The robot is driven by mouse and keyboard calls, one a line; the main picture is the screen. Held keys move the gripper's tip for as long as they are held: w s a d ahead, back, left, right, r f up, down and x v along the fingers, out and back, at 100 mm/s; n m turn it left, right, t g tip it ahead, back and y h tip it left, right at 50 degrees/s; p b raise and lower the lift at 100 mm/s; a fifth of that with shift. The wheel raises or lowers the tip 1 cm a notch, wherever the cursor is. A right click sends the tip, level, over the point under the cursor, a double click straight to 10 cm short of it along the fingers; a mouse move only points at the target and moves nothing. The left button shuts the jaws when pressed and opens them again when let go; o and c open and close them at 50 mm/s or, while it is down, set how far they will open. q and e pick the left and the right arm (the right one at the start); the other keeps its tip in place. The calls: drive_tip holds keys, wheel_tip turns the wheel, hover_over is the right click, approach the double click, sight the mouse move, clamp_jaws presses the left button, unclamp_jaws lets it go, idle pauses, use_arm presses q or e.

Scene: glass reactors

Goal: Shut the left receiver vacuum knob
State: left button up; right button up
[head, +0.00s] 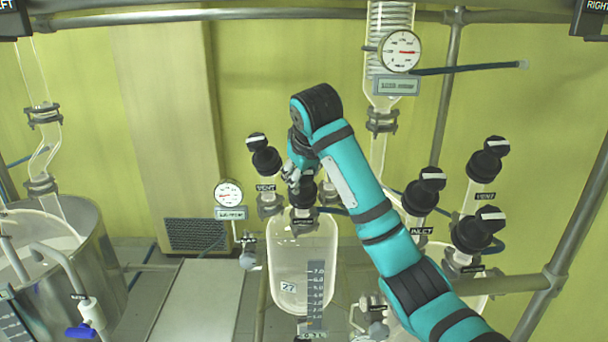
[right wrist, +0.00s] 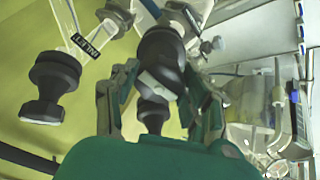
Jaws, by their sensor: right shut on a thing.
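The left receiver (head: 303,262) is a clear glass vessel with a graduated scale, in the middle of the head view. Its vacuum knob (head: 303,193) is black and sits on top, with a small dark label below it. My right gripper (head: 294,174) reaches it from above and is shut on it; the fingers partly cover the knob. In the right wrist view, the black knob (right wrist: 160,68) with a pale mark stands between the two fingers of the right gripper (right wrist: 160,105). The turn angle of the knob is hard to read. My left gripper is out of view.
A black vent knob (head: 265,157) stands close at the left. A small gauge (head: 228,193) is further left. Several black knobs, one labelled inlet (head: 425,190), top the right vessel beyond my teal arm. A steel pot (head: 75,275) stands at far left.

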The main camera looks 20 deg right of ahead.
drive_tip(key=m, duration=0.4)
drive_tip(key=shift+a+r+m+h, duration=0.1)
drive_tip(key=shift+m+h, duration=0.2)
drive_tip(key=shift+m, duration=0.1)
drive_tip(key=m, duration=0.3)
drive_tip(key=shift+m, duration=0.4)
drive_tip(key=m, duration=0.3)
drive_tip(key=m+h, duration=0.1)
drive_tip(key=m, duration=0.3)
drive_tip(key=shift+w+a+g, duration=0.1)
drive_tip(key=shift+g, duration=0.2)
drive_tip(key=m, duration=0.4)
drive_tip(key=shift+r, duration=0.1)
drive_tip(key=m, duration=0.3)
drive_tip(key=shift+w+m+g, duration=0.1)
drive_tip(key=shift+m+g, duration=0.3)
drive_tip(key=m, duration=0.4)
drive_tip(key=shift+g, duration=0.3)
drive_tip(key=shift+m, duration=1.7)
